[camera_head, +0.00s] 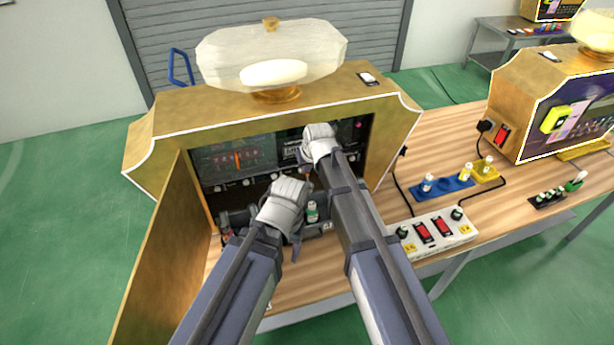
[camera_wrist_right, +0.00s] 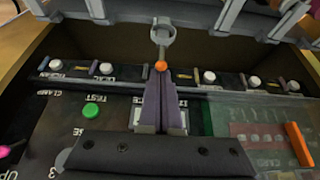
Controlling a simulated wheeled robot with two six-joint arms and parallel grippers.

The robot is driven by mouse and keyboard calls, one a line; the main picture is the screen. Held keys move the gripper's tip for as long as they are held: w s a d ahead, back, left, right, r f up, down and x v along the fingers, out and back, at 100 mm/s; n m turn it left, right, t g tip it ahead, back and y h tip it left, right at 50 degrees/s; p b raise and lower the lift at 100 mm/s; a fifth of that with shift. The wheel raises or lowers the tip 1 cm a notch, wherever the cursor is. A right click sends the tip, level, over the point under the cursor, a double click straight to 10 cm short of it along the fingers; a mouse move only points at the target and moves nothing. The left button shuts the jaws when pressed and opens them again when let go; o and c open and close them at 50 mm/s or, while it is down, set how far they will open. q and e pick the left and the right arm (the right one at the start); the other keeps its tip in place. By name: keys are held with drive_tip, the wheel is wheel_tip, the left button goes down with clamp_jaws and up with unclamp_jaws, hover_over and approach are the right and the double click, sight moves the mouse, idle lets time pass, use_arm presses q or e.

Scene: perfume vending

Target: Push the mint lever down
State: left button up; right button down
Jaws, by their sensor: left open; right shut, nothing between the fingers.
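The dispensing machine (camera_head: 270,103) has an open front with a dark control panel (camera_head: 232,155). My right gripper (camera_head: 310,157) is in front of this panel; its tips are hidden in the head view. In the right wrist view my right gripper (camera_wrist_right: 161,80) is shut and empty. Its tips are at or very close to an orange ball on a ringed metal lever (camera_wrist_right: 163,35); I cannot tell whether they touch. No mint label is readable, so I cannot tell whether this is the mint lever. My left gripper (camera_head: 290,192) is open, lower and left of the right one.
A small green-labelled bottle (camera_head: 312,212) stands inside the machine, close to my left gripper. An open door panel (camera_head: 160,262) bounds the left side. A power strip (camera_head: 436,232) and blue holder (camera_head: 449,186) lie on the table to the right. White knobs (camera_wrist_right: 105,68) line the panel.

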sight(308, 183)
drive_tip(key=shift+s+d, duration=0.1)
drive_tip(key=shift+s, duration=0.2)
drive_tip(key=shift+s+d+f, duration=0.1)
drive_tip(key=shift+s+d, duration=0.15)
drive_tip(key=shift+s, duration=0.55)
drive_tip(key=shift+s+d+f+b, duration=0.25)
drive_tip(key=shift+s+b, duration=0.1)
drive_tip(key=shift+s, duration=0.35)
drive_tip(key=shift+s+d+f+b, duration=0.2)
drive_tip(key=shift+s+f+b, duration=0.2)
drive_tip(key=shift+s, duration=0.2)
drive_tip(key=shift+s+f, duration=0.1)
